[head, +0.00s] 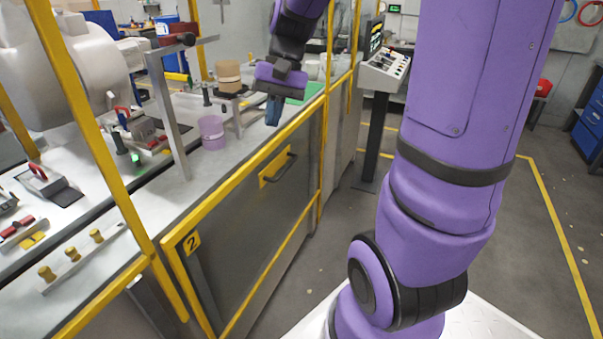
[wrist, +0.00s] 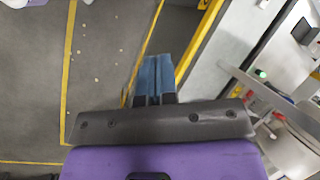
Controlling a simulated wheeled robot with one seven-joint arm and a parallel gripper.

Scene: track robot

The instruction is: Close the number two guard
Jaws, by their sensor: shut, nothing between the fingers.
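The number two guard (head: 245,235) is a grey panel in a yellow frame, marked with a yellow "2" plate (head: 191,242). It stands at the front of the bench, below bench-top level, and the space above it is open. Its dark bar handle (head: 277,168) sits on a yellow plate near the top edge. My gripper (head: 272,122) is above and behind the guard's top rail at its far end, with blue fingers pointing down. In the wrist view the fingers (wrist: 157,60) are together and empty, beside a yellow rail (wrist: 200,45). I cannot tell whether they touch it.
Yellow posts (head: 105,130) frame the opening. On the bench are a purple cup (head: 212,132), a tan container (head: 229,76), a grey upright bracket (head: 168,115) and red-handled clamps. A control console (head: 385,70) stands beyond. The floor (head: 350,215) right of the guard is clear.

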